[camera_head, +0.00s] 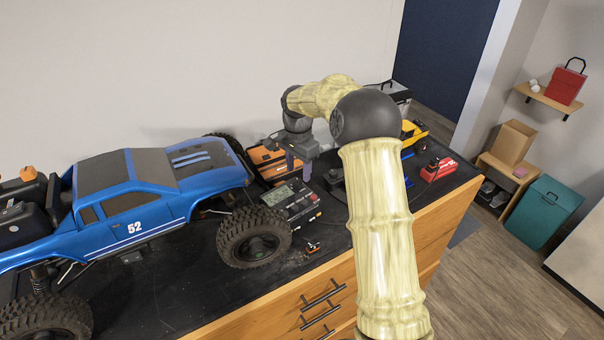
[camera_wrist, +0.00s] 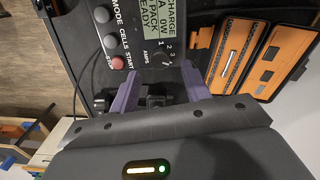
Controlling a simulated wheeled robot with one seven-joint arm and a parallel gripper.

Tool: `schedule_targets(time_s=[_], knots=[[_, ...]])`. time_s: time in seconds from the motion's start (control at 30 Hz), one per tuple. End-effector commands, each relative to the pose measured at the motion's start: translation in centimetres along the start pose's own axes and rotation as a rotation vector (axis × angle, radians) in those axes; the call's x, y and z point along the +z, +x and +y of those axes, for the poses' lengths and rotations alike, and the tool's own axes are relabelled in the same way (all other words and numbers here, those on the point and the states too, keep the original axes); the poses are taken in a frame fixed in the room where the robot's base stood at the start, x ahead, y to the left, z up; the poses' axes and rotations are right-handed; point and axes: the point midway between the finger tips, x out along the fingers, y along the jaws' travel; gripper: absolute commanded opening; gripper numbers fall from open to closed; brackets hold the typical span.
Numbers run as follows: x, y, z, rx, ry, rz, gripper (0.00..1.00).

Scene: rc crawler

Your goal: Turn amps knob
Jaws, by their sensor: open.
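The charger (camera_head: 293,201) is a dark box with a grey display, beside the blue truck's front wheel. In the wrist view, the charger's display (camera_wrist: 124,22) and its labelled buttons show. The amps knob (camera_wrist: 161,60) is a small dark dial by the AMPS label, with the numbers 1, 2, 3 around it. My gripper (camera_head: 298,168) is over the charger's far side. In the wrist view, my gripper (camera_wrist: 160,80) has its two purple fingers spread apart, with the knob just ahead of the gap. I cannot tell any contact. The knob is too small to make out in the head view.
The blue truck (camera_head: 130,205) fills the bench's left. An orange case (camera_head: 268,160) lies behind the charger. A small orange-black part (camera_head: 312,247) is near the front edge. A red item (camera_head: 438,170) and yellow toy (camera_head: 413,132) stand right of my arm.

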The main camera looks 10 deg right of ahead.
Motion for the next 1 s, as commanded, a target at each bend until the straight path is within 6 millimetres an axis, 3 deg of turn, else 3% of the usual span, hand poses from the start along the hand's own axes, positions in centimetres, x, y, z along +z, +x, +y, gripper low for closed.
schedule_targets(time_s=[0.23,0.57,0.8,1.0], knots=[[-0.2,3.1,0.2,0.001,0.004,-0.002,0.47],[-0.7,3.6,0.5,0.0,0.014,0.0,0.47],[-0.7,3.5,0.5,0.0,0.013,0.0,0.03],[-0.7,3.5,0.5,-0.001,0.007,0.001,0.02]])
